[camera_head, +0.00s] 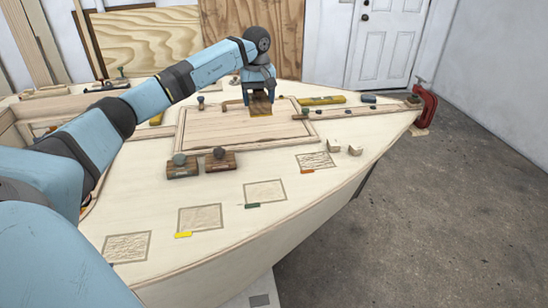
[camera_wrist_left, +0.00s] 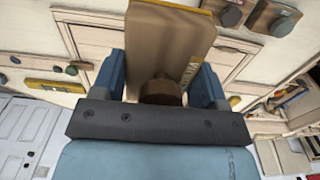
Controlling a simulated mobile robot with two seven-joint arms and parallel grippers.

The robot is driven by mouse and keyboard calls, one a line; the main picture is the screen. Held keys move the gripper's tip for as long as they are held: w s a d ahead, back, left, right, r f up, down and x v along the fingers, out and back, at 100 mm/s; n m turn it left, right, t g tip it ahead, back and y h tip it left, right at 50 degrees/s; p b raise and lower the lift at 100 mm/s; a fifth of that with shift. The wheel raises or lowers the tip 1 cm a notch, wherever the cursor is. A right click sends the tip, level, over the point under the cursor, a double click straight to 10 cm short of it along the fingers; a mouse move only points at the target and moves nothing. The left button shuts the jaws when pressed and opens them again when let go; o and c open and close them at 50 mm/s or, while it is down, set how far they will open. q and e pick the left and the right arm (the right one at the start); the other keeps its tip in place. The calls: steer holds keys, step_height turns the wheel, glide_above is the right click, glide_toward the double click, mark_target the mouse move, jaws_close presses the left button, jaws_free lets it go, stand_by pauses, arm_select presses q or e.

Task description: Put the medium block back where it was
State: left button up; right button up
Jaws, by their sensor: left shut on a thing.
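A brown wooden block with a yellow edge (camera_head: 261,104) is at the far side of the raised panel (camera_head: 215,130). I take it for the medium block, but its lettering is only partly readable. My left gripper (camera_head: 259,88) is shut on its brown knob, with one finger on each side. In the left wrist view the block (camera_wrist_left: 168,38) fills the middle, between the fingers. I cannot tell whether it touches the panel. Two similar knobbed blocks stand at the panel's near edge, one with a greenish knob (camera_head: 182,170) and one with a dark knob (camera_head: 220,163).
Rectangular patches with coloured tags lie along the pale deck, tagged yellow (camera_head: 183,235), green (camera_head: 252,206) and orange (camera_head: 307,171). A yellow bar (camera_head: 321,100) lies beyond the panel. A red clamp (camera_head: 425,108) grips the tip.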

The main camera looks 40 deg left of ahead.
mark_target(260, 160)
arm_select(q)
step_height(260, 160, down, 19)
steer(key=shift+f+b, duration=0.2)
steer(key=shift+b, duration=0.45)
steer(key=shift+s, duration=0.1)
steer(key=shift+f, duration=0.1)
steer(key=o, duration=0.9)
steer(key=shift+o, duration=0.2)
step_height(260, 160, up, 12)
steer(key=shift+p, duration=0.4)
